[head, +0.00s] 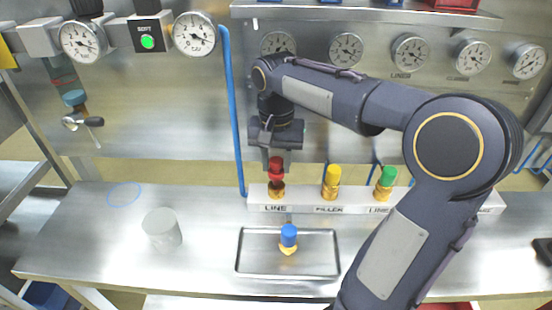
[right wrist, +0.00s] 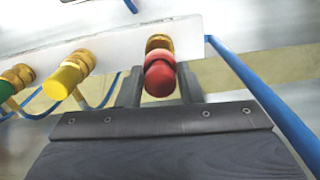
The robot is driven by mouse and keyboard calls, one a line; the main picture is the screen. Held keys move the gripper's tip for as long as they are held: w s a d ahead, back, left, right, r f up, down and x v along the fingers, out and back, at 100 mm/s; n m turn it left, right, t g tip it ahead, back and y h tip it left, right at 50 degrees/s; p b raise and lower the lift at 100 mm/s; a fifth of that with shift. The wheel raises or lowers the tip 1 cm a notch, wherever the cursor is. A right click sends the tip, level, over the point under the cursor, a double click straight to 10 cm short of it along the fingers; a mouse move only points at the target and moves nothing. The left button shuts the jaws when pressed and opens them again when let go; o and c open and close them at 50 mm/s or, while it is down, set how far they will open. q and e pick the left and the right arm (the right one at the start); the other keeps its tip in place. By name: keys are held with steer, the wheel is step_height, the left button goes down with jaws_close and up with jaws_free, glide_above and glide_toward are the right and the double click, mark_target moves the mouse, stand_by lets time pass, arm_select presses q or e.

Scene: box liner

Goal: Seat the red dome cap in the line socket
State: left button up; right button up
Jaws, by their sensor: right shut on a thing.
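The red dome cap (head: 276,165) is between the fingers of my right gripper (head: 275,160), directly above the brass line socket (head: 276,190) on the white strip labelled LINE. In the right wrist view the red cap (right wrist: 160,78) is between the two dark fingers of the gripper (right wrist: 160,90). The brass socket (right wrist: 159,42) shows just beyond the cap, with a paler red band between them. I cannot tell whether the cap is fully down in the socket. My left gripper is not in view.
A yellow cap (head: 333,173) and a green cap (head: 388,176) stand on neighbouring brass sockets. A blue cap on a brass fitting (head: 289,236) stands in a metal tray (head: 240,262). A grey cup (head: 162,229) stands left of it. A blue hose (head: 232,110) runs left of my gripper.

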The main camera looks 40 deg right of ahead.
mark_target(277, 171)
steer(key=shift+f, duration=0.6)
steer(key=shift+f+b, duration=0.8)
steer(key=shift+f, duration=0.1)
stand_by(0.3)
steer(key=o, duration=1)
steer(key=shift+o, duration=0.2)
steer(key=shift+r, duration=0.1)
step_height(277, 171, up, 8)
steer(key=shift+f+p, duration=0.15)
steer(key=shift+p, duration=0.55)
